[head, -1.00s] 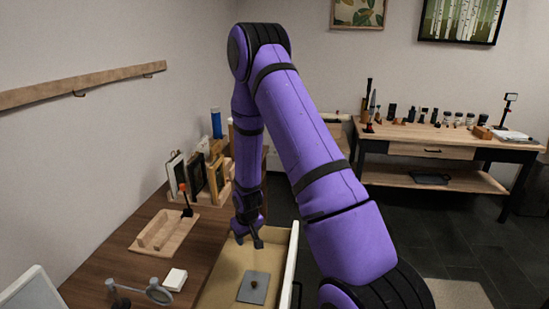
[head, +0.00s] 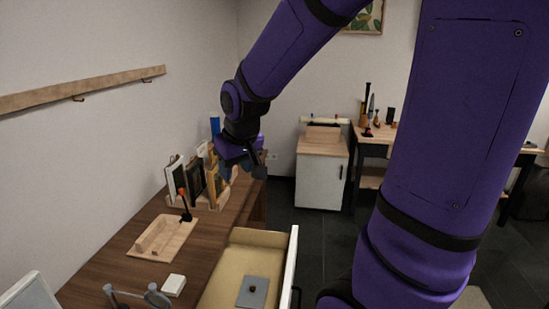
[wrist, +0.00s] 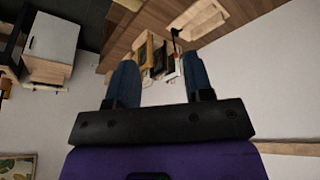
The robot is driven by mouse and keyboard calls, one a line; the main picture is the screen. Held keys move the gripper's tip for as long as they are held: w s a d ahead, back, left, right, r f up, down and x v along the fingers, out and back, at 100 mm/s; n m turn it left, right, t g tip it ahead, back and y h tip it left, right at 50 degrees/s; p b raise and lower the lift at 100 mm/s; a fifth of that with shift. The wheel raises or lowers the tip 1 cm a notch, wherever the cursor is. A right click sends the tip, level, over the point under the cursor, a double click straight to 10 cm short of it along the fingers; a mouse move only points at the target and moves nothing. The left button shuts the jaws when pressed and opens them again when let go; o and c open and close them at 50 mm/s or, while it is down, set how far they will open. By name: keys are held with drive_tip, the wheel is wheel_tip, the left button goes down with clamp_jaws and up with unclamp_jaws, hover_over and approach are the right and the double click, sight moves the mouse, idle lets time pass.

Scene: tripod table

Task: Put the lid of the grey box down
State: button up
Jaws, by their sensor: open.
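A flat grey square with a small dark knob, which looks like the lid of the grey box (head: 246,299), lies inside the open drawer (head: 215,291). I cannot tell whether a box is under it. My gripper (head: 243,172) is open and empty, well above and beyond the drawer, near the far end of the desk. In the wrist view my gripper (wrist: 161,88) shows its two blue fingers apart with nothing between them. The lid is not visible in that view.
A wooden rack with frames (head: 214,190) stands on the desk below my gripper. A wooden tray (head: 163,236), a small white block (head: 174,285) and a grey stand (head: 155,296) lie left of the drawer. A white cabinet (head: 320,182) stands behind.

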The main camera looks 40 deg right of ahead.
drive_tip(key=s+a+r, duration=0.2)
drive_tip(key=s+r, duration=0.2)
drive_tip(key=s, duration=0.4)
drive_tip(key=s+a+r+t, duration=0.1)
drive_tip(key=s+a+r, duration=0.1)
drive_tip(key=s+r, duration=0.3)
drive_tip(key=s, duration=0.4)
drive_tip(key=shift+s+r+n+y, duration=0.15)
drive_tip(key=shift+s+n+y, duration=0.1)
drive_tip(key=shift+n+y, duration=0.05)
